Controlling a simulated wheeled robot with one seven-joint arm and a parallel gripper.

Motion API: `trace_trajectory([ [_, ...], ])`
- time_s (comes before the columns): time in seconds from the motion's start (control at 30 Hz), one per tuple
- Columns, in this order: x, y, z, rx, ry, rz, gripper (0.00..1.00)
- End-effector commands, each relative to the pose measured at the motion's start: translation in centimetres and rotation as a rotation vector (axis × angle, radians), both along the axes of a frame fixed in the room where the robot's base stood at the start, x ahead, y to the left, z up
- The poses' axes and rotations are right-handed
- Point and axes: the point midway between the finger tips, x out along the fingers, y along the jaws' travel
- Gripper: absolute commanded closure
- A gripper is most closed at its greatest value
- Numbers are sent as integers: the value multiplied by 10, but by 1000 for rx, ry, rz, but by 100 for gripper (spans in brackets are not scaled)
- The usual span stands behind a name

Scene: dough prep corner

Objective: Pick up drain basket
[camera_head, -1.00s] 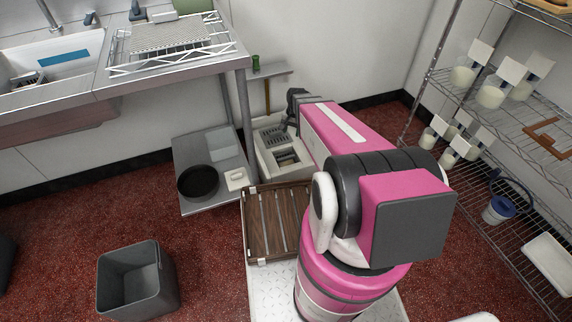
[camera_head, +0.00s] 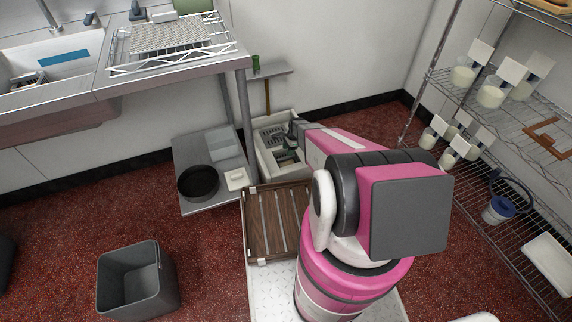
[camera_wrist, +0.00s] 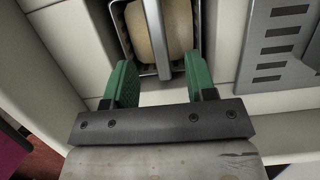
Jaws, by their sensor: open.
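The drain basket (camera_wrist: 157,45) is a thin metal frame with a bar across its top and a tan, rounded thing inside. It sits in an opening of a white basin (camera_wrist: 65,45) on the floor; the basin also shows in the head view (camera_head: 264,160). My gripper (camera_wrist: 159,62) is open, with its green fingers on either side of the basket's near end and the bar between them. I cannot tell whether the fingers touch the basket. In the head view my gripper (camera_head: 289,146) is low over the basin and partly hides the basket.
A grey slotted plate (camera_wrist: 280,45) lies in the basin right beside the basket. A low grey shelf with a black pan (camera_head: 198,182) stands left of the basin. A slatted wooden rack (camera_head: 272,222) is in front. A wire shelf (camera_head: 500,140) stands at right.

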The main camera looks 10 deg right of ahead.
Motion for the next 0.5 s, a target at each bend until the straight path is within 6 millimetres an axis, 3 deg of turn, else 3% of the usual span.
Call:
trace_trajectory([
  [0.13,0,6,-24,0,0,1,49],
  [0.5,-3,11,-54,-1,-1,3,49],
])
